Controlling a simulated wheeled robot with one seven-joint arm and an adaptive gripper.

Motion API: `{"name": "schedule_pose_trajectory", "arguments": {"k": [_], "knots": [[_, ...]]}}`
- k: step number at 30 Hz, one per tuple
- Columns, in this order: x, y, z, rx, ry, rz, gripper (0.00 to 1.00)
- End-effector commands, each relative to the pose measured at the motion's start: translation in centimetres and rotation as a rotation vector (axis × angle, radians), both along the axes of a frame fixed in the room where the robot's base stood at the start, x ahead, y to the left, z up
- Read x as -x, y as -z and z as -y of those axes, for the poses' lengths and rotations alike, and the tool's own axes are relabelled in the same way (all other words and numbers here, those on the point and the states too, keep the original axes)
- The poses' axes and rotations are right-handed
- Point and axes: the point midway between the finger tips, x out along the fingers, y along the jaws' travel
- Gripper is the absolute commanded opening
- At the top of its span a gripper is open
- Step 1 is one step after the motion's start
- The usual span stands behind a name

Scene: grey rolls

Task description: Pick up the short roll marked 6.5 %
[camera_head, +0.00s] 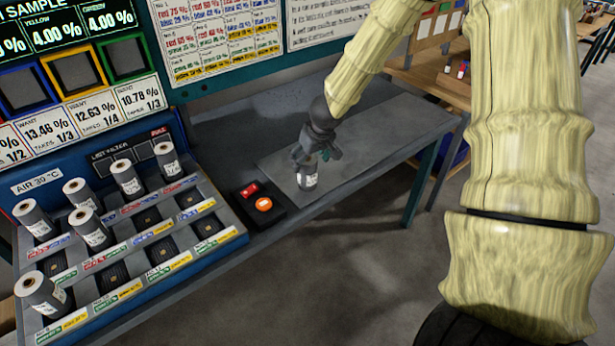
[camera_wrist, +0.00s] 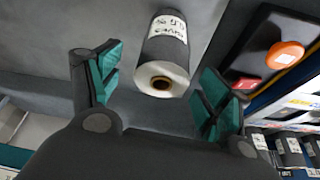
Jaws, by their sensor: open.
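A short grey roll (camera_head: 307,178) with a white label stands upright on the grey bench. In the wrist view the same roll (camera_wrist: 163,50) shows its pale end with a dark hole, between and beyond the fingertips. Its label is upside down there; the figure may be 6.5 % but is too small to read surely. My gripper (camera_head: 318,154) is at the top of the roll in the head view. In the wrist view my gripper (camera_wrist: 155,82) has its two green-padded fingers apart, with a gap on both sides of the roll.
A dark box with a red switch (camera_head: 249,190) and an orange button (camera_head: 264,204) sits left of the roll. Further left a rack (camera_head: 225,235) holds several grey rolls in sockets. A wall panel rises behind the bench. The bench right of the roll is clear.

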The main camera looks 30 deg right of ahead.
Motion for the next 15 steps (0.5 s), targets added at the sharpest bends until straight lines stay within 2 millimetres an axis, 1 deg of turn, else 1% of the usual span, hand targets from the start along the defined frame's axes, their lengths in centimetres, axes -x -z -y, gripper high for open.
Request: {"name": "schedule_pose_trajectory", "arguments": {"k": [5,12,15], "knots": [[-0.4,1.0,-0.1,-0.001,-0.001,0.000,0.78],[-1.6,3.8,0.0,-0.002,-0.002,-0.002,0.78],[-2.1,4.7,0.0,-0.001,0.000,0.000,0.78]]}}
